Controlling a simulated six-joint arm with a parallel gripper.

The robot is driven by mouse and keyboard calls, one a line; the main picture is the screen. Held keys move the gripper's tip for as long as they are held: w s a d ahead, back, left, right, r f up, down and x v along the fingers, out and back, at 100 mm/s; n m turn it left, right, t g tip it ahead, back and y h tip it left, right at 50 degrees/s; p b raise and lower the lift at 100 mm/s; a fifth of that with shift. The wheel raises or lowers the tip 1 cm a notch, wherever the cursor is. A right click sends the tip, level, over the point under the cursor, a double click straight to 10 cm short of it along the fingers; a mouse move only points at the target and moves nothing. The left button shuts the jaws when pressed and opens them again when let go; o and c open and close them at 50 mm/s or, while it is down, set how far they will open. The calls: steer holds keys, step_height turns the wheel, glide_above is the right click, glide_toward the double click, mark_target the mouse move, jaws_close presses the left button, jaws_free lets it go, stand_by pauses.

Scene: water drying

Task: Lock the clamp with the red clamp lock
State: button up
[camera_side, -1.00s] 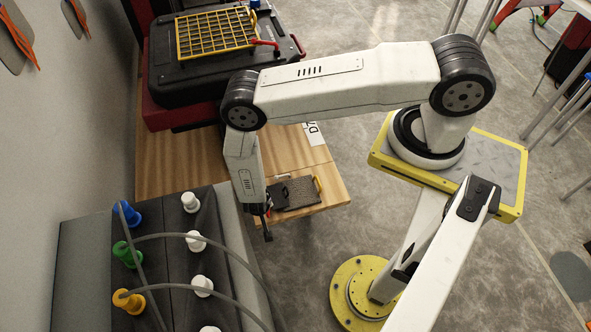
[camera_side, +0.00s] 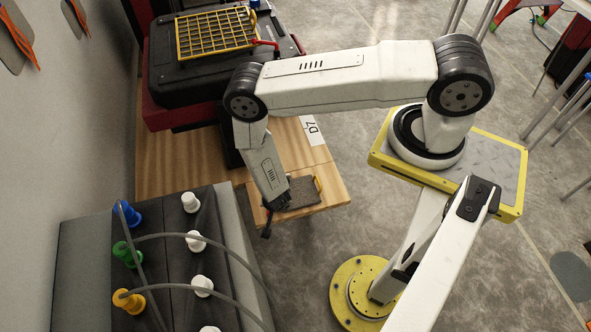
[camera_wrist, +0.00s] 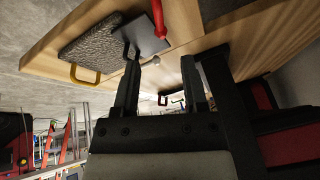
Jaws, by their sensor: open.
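A red clamp lock (camera_wrist: 158,16), seen as a red lever, stands at the top of the wrist view beside a dark flat plate (camera_wrist: 147,36). Next to it lies a grey textured pad (camera_wrist: 92,45) with a yellow handle (camera_wrist: 86,75). In the side view the pad (camera_side: 303,193) lies on the low wooden shelf, and my gripper mostly hides the lock. My gripper (camera_wrist: 159,62) is open and empty, its two fingers apart, below the lock in the wrist view. It also shows in the side view (camera_side: 267,228), at the shelf's front left edge.
A black case (camera_side: 215,75) with a yellow grid (camera_side: 215,35) stands at the back of the wooden bench (camera_side: 180,165). A dark panel (camera_side: 160,240) with coloured and white knobs and loose grey hoses lies at front left. Open floor (camera_side: 330,245) is to the right.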

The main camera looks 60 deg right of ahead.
steer(key=shift+f, duration=0.1)
stand_by(0.3)
steer(key=shift+x, duration=3.8)
jaws_close()
